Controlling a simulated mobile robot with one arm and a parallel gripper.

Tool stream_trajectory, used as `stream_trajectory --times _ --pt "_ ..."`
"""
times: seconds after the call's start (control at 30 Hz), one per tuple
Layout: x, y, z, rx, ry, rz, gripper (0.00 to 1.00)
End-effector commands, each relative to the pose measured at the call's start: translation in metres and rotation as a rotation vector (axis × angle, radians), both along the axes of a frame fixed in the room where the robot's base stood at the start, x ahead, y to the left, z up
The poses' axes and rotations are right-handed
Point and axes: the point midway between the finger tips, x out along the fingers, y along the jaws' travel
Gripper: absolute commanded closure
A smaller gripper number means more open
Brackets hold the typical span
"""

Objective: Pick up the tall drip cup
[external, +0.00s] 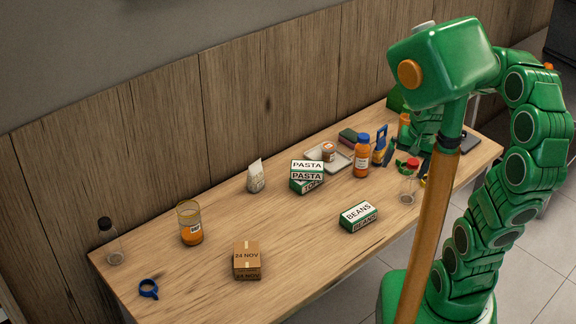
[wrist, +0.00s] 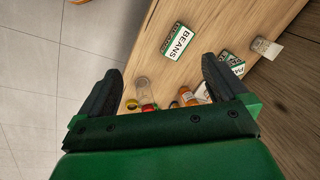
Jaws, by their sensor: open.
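In the external view my arm hides much of the gripper.
The wooden table (external: 310,245) holds a carton (external: 247,261), a blue ring (external: 149,289), a black-capped bottle (external: 112,246), a beans box (external: 358,217), pasta boxes (external: 307,174), a pale bag (external: 256,177) and an orange bottle (external: 361,160). A red-capped clear jar (wrist: 143,92) shows between my fingers.

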Motion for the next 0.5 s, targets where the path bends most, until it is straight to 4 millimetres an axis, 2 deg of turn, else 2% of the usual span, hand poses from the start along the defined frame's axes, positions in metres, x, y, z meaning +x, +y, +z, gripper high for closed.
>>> stream_trajectory --times 0.03,0.2,0.5 --pt "0.007 0.02 -0.003 0.032 -0.005 -0.011 0.0" --pt "0.032 0.086 -0.009 0.157 -0.02 -0.097 0.0" --pt "0.052 0.204 -0.02 0.385 0.033 -0.279 0.0"
